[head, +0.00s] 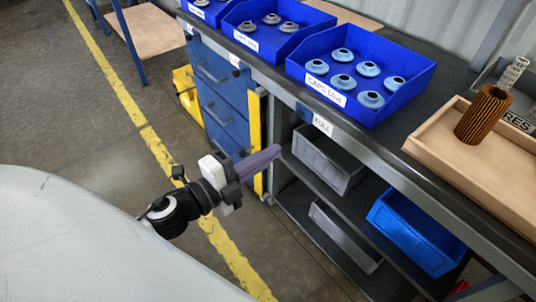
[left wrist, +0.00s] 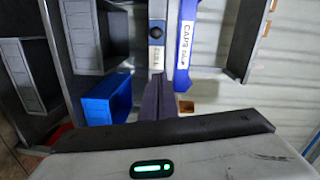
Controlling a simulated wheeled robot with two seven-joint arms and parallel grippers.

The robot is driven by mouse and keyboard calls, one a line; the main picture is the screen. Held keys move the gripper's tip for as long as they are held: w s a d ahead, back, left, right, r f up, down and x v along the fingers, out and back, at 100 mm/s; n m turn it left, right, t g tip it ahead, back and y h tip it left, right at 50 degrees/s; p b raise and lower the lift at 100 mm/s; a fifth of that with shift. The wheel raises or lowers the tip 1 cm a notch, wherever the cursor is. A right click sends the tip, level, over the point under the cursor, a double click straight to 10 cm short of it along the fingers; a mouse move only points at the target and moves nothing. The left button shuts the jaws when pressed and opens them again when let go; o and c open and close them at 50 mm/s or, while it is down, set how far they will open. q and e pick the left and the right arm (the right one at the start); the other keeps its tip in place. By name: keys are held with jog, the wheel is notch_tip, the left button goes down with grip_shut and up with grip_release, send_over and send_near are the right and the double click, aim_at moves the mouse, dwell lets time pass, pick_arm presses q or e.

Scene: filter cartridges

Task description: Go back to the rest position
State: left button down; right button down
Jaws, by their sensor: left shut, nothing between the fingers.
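My left gripper (head: 274,153) is shut and empty in the head view. It hangs over the floor in front of the workbench, apart from the bins and the tray. In the left wrist view its dark fingers (left wrist: 158,97) lie together with nothing held. My right gripper is in neither view.
On the bench (head: 395,143) stand blue bins, including the one labelled CAPS blue (head: 400,103), and a wooden tray (head: 435,160) with a brown pleated cartridge (head: 482,115). Below are a grey bin (head: 325,165) and a blue crate (head: 415,238).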

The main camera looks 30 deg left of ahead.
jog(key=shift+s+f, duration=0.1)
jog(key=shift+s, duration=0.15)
